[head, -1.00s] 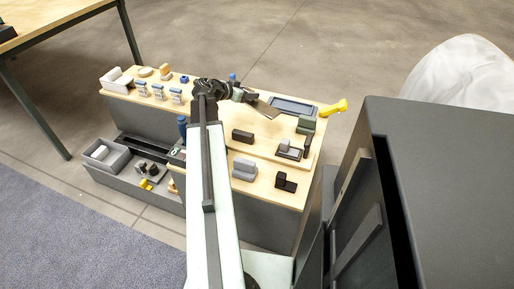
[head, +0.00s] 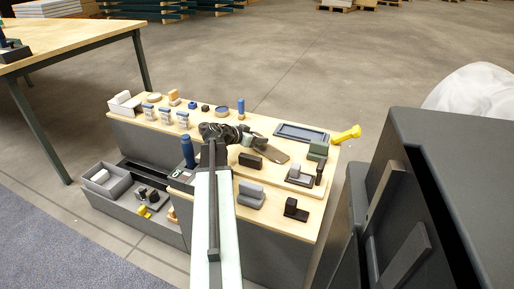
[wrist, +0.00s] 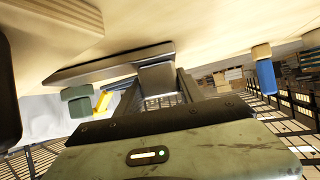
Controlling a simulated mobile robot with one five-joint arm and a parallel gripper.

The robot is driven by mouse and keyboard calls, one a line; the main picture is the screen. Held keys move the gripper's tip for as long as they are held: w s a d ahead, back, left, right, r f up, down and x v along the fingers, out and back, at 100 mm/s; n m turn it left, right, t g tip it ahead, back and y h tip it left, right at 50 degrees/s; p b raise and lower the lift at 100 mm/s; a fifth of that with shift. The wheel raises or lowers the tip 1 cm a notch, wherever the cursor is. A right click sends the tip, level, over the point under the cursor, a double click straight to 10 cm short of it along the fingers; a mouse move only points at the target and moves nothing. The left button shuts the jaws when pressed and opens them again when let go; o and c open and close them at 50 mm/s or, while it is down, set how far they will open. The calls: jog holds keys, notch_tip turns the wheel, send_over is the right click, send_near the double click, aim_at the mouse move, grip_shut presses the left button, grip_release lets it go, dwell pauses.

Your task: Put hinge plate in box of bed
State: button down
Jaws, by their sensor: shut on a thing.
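My gripper (head: 262,144) is at the end of my outstretched arm, above the wooden top of the grey unit. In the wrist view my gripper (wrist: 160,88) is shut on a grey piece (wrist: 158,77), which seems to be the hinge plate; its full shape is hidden. In the head view a flat grey-brown plate (head: 272,152) sticks out at the gripper, just behind a black block. Whether it touches the top I cannot tell. A grey open box (head: 107,181) with a white block in it is at the low left end of the unit, apparently the bed's box.
A blue-grey tray (head: 301,133), a green block (head: 317,150) and a yellow piece (head: 346,134) are to the right. A black block (head: 250,160) and grey block (head: 251,195) stand nearer. A blue cylinder (head: 188,151) rises left of my arm. A dark cabinet (head: 445,190) fills the right.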

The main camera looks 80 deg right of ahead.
jog(key=shift+f, duration=0.1)
jog(key=c, duration=1.1)
grip_release()
jog(key=shift+f, duration=0.1)
jog(key=shift+c, duration=0.2)
jog(key=o, duration=0.4)
jog(key=shift+r, duration=0.2)
